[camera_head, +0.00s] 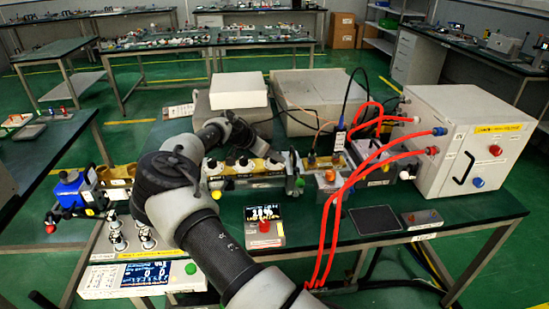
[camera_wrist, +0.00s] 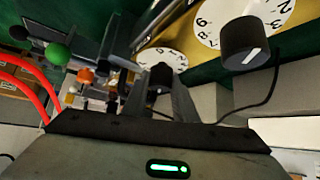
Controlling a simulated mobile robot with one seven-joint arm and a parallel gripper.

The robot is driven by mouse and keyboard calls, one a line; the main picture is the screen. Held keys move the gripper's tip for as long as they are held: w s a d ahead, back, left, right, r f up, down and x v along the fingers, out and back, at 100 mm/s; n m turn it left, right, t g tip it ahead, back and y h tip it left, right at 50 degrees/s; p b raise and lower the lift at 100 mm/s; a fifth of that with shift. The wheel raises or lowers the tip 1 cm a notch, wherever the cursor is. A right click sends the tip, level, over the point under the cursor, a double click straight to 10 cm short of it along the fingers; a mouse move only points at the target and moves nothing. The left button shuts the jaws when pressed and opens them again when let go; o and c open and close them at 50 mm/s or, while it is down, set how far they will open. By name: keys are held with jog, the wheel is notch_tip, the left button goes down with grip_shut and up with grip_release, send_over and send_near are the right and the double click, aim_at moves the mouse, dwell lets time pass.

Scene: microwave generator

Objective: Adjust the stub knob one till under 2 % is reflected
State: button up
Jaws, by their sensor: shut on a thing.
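In the wrist view my gripper (camera_wrist: 160,88) is shut on a small black knob (camera_wrist: 157,77). A white dial (camera_wrist: 160,58) lies behind that knob on a brass-coloured body. A second black knob (camera_wrist: 246,42), with a white pointer line and a numbered white dial (camera_wrist: 208,22), stands free to the upper right. I cannot tell which knob is number one. In the head view the brass stub section (camera_head: 243,166) carries the white dials; my arm hides part of it. A small dark display (camera_head: 263,212) shows white figures too small to read.
Red hoses (camera_head: 345,190) arc from the white generator box (camera_head: 462,140) across the bench's right side. A larger display panel (camera_head: 140,277) is at the front left. Grey boxes (camera_head: 308,95) stand behind the waveguide. A dark pad (camera_head: 375,220) lies at the front right.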

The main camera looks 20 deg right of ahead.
jog(key=shift+f, duration=0.1)
jog(key=o, duration=1)
jog(key=shift+o, duration=0.2)
jog(key=v, duration=1.7)
jog(key=shift+a, duration=0.25)
